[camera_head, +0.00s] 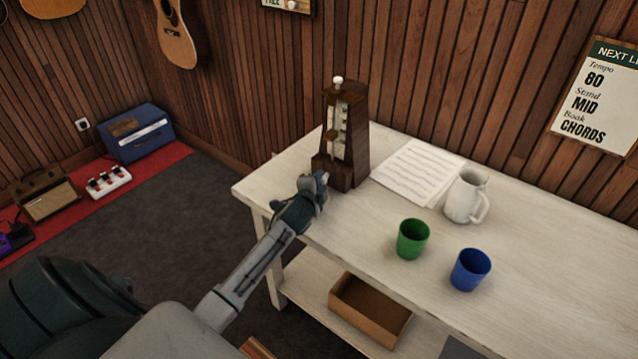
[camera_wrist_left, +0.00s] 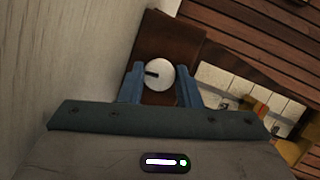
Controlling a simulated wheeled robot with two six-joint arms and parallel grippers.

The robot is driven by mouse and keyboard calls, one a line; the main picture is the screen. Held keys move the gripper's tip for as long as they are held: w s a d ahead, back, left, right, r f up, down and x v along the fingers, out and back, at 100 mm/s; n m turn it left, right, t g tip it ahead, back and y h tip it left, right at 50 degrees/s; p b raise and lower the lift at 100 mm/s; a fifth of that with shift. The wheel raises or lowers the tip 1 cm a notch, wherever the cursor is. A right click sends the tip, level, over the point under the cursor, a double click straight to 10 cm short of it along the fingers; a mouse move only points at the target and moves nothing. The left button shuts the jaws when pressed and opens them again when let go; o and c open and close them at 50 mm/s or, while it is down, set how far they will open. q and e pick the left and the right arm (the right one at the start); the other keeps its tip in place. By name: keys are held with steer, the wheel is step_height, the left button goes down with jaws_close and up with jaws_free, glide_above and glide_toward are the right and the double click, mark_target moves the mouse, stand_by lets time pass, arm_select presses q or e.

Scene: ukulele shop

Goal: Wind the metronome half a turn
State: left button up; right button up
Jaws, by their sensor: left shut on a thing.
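The metronome (camera_head: 350,150) is a dark wooden pyramid standing upright near the far left end of the white table, with a pale face and a white knob on top. My left gripper (camera_head: 320,180) is at its lower front left. In the left wrist view, the gripper's blue fingers (camera_wrist_left: 160,88) are on either side of a round white winding knob (camera_wrist_left: 159,74) with a dark mark pointing left, on the metronome's brown wood (camera_wrist_left: 168,35). The fingers are shut on this knob. In the head view the gripper hides the knob. My right gripper is not in view.
On the table (camera_head: 345,240), sheet music (camera_head: 417,172) lies right of the metronome. A white jug (camera_head: 465,195), a green cup (camera_head: 412,239) and a blue cup (camera_head: 470,270) stand farther right. A box (camera_head: 370,308) is on the lower shelf. The wall is close behind.

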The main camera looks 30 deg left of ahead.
arm_select(q)
steer(key=shift+f, duration=0.2)
steer(key=o, duration=1)
steer(key=shift+c, duration=0.2)
steer(key=shift+r, duration=0.1)
steer(key=b+v, duration=0.1)
steer(key=v, duration=0.8)
steer(key=shift+s+d+b, duration=0.1)
steer(key=shift+s+b, duration=0.2)
steer(key=shift+s+d+r, duration=0.15)
steer(key=shift+s+r, duration=0.05)
steer(key=shift+s, duration=0.4)
